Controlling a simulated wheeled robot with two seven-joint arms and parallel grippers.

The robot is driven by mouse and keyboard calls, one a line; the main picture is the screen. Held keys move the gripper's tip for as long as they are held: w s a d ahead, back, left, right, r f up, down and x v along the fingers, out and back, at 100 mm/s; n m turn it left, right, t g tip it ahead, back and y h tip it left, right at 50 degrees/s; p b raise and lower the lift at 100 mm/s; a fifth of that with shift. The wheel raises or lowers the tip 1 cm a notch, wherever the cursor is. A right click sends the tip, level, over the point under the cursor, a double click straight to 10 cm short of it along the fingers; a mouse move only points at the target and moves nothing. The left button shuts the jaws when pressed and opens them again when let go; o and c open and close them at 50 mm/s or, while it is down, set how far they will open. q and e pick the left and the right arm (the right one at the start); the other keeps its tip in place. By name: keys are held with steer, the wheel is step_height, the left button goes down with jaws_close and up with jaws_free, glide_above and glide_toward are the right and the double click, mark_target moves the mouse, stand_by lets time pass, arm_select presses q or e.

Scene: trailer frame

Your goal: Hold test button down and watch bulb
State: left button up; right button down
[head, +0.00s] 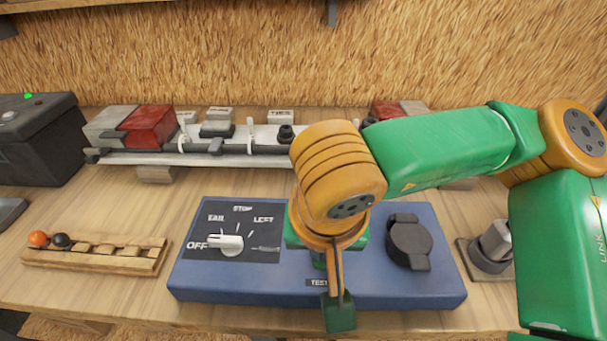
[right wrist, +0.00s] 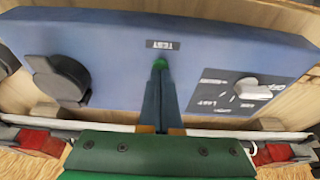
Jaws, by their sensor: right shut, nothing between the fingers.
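The blue test box (head: 190,275) lies on the bench, with a TEST label (head: 318,282) near its front edge. My right gripper (head: 319,264) points down at the box just behind that label. In the right wrist view its fingers (right wrist: 160,68) are shut and empty, with their tips at a small green spot beside the TEST label (right wrist: 163,44). The fingers mostly cover the button, so I cannot tell whether it is pressed. The white selector knob (head: 226,243) points left, near OFF. The red lamp lenses (head: 148,125) look unlit; no lit bulb shows. My left gripper is out of view.
A black round socket cap (head: 409,243) sits on the box's right side. A wooden rack (head: 95,256) with an orange and a black ball stands left. A black battery (head: 38,138) is at back left. The lamp bar (head: 195,158) runs along the back, partly hidden by my arm.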

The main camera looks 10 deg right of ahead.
mark_target(320, 264)
stand_by(0.8)
step_height(320, 264, up, 7)
steer(key=p, duration=0.5)
